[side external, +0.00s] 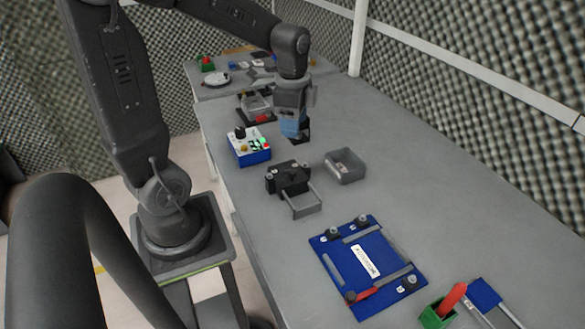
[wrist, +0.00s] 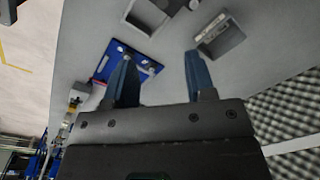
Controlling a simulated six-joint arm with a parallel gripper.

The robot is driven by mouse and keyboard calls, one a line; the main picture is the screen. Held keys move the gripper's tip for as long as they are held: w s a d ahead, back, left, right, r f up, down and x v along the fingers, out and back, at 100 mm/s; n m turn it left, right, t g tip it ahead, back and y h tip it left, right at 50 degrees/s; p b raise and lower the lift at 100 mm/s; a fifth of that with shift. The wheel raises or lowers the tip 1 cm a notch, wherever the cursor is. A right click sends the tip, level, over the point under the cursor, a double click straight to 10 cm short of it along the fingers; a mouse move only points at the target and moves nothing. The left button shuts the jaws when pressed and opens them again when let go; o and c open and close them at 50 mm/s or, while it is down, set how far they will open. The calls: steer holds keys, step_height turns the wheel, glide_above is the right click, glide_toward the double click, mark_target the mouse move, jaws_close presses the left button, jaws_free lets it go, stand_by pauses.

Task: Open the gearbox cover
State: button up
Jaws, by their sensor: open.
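I cannot tell for sure which thing is the gearbox. A black block with a grey U-shaped frame (side external: 288,178) stands on the table in the side view, and its cover is not clearly distinguishable. My gripper (side external: 298,138) is beyond this block, low over the table, pointing down.
A grey open bin (side external: 345,168) lies right of the block and shows in the wrist view (wrist: 218,38). A blue-and-white button box (side external: 248,148) is left of my gripper. A blue plate with knobs (side external: 335,270) and a green holder (side external: 432,316) are nearer. The table's right side is clear.

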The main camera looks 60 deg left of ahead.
mark_target(293, 171)
steer(key=shift+m, duration=0.4)
steer(key=f, duration=1)
steer(key=a+f, duration=0.1)
steer(key=f, duration=0.3)
steer(key=shift+w+a+f, duration=0.1)
steer(key=shift+w+f, duration=0.05)
steer(key=shift+f, duration=0.25)
steer(key=shift+c, duration=0.4)
jaws_close()
